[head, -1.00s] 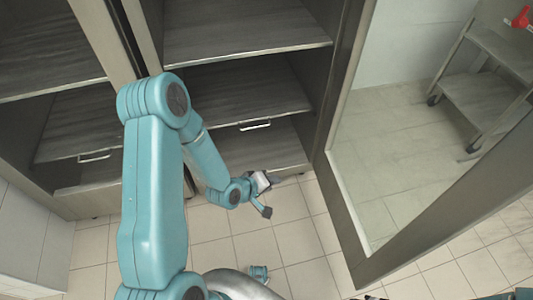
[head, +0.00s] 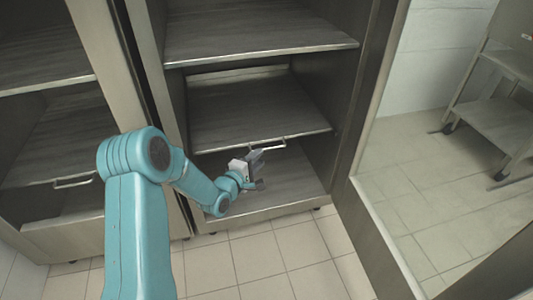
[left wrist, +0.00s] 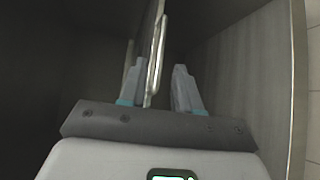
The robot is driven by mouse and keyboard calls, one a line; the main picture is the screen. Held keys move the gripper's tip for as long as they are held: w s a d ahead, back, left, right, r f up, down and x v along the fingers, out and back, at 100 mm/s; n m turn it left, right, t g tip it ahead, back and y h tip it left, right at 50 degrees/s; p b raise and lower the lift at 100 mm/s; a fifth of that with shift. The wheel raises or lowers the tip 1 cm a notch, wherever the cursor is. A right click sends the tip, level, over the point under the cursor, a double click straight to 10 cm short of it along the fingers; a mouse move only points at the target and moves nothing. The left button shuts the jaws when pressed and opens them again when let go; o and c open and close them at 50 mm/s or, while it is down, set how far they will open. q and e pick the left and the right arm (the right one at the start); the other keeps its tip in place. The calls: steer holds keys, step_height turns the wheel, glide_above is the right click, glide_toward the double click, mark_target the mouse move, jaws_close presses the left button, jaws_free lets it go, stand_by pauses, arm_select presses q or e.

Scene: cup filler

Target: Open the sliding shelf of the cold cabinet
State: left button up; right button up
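The cold cabinet (head: 150,60) stands open in front of me. Its sliding shelf (head: 255,108) is a dark grey board with a thin metal bar handle (head: 270,147) on its front edge. My left gripper (head: 258,170) is at the left part of this handle, just below the shelf edge. In the left wrist view the two fingers (left wrist: 160,88) are apart, and the handle bar (left wrist: 157,55) runs into the gap between them, nearer the left finger. I cannot tell whether it touches. My right gripper is in no view.
A fixed upper shelf (head: 260,40) and a cabinet floor (head: 275,190) lie above and below. The open glass door's frame (head: 385,235) stands to the right. A neighbouring compartment (head: 50,130) with its own handle (head: 73,182) is at left. A trolley (head: 490,120) shows beyond the glass.

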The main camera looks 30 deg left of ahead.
mark_target(268, 148)
arm_select(q)
steer(key=w, duration=0.2)
steer(key=w+b, duration=0.1)
steer(key=w, duration=0.2)
steer(key=w+f+b, duration=0.1)
steer(key=w, duration=0.1)
steer(key=shift+w+a, duration=0.15)
steer(key=shift+a, duration=0.15)
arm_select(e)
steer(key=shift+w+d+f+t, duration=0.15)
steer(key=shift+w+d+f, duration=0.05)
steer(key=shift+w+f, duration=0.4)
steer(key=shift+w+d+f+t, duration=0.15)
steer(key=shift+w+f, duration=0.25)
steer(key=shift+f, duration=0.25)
arm_select(q)
steer(key=shift+c, duration=0.3)
jaws_close()
